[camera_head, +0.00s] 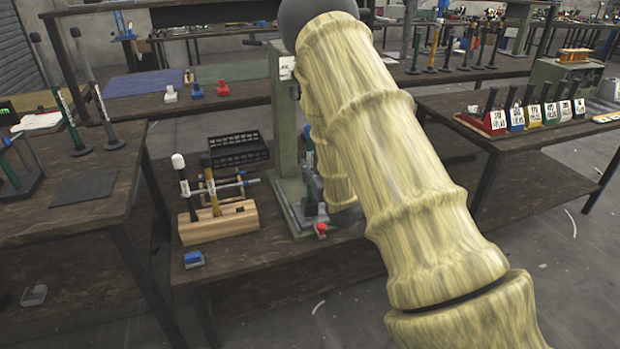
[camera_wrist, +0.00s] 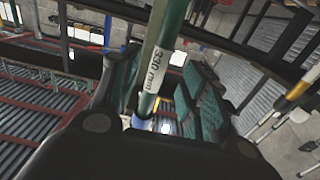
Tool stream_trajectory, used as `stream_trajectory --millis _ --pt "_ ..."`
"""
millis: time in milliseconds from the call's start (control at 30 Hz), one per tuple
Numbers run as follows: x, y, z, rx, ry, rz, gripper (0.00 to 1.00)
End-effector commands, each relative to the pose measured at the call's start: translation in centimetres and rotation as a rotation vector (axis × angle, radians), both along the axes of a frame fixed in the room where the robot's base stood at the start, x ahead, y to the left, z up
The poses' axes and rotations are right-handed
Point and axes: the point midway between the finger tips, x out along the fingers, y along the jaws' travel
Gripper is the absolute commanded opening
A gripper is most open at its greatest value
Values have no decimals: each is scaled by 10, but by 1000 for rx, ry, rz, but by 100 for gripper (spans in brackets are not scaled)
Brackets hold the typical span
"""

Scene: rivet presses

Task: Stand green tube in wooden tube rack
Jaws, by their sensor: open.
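A green tube (camera_wrist: 172,30) with a white "330 mm" label stands between the fingers of my gripper (camera_wrist: 155,85) in the wrist view. The gripper is open around the tube; I cannot tell whether a finger touches it. In the head view my sleeved arm covers the middle and hides the gripper, and I cannot make out the tube there. A small wooden piece (camera_head: 575,55) sits on a green box at far right.
A blue clamp-like item (camera_head: 194,259) lies at the bench front. The bench front is partly clear.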

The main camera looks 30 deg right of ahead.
Motion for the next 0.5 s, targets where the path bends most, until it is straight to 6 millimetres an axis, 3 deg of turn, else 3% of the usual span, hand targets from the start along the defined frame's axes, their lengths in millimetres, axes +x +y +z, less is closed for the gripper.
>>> stream_trajectory --millis 300,500 --pt "38 -11 1 -1 1 1 45" --pt "46 -13 1 0 1 0 45"
